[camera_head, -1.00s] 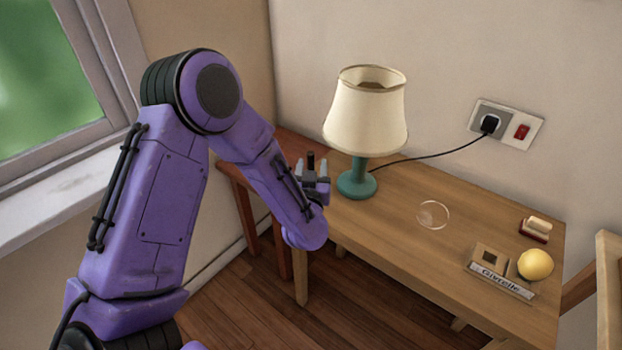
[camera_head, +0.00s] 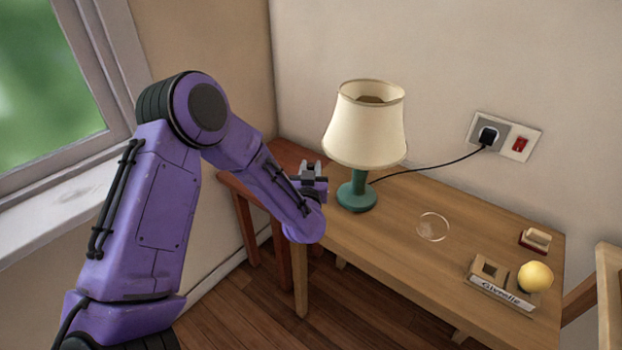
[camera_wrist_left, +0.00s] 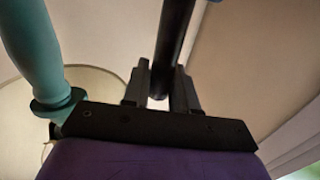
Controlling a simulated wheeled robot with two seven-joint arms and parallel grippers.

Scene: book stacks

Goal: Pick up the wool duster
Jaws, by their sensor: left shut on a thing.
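My left gripper (camera_head: 311,170) is beside the teal-based lamp, at the left end of the desk in the head view. Its fingers are close together, shut on a black rod (camera_wrist_left: 174,45). In the left wrist view the rod runs up between the two fingers (camera_wrist_left: 160,90) and out of the top of the picture. The rod looks like the duster's handle. My right gripper is not in view.
The lamp (camera_head: 365,125) stands close to the right of my left gripper; its teal base (camera_wrist_left: 35,50) is also near in the wrist view. Its cord runs to a wall socket (camera_head: 490,136). A clear disc (camera_head: 432,227), a yellow ball (camera_head: 535,276) and a name block (camera_head: 500,284) are on the desk.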

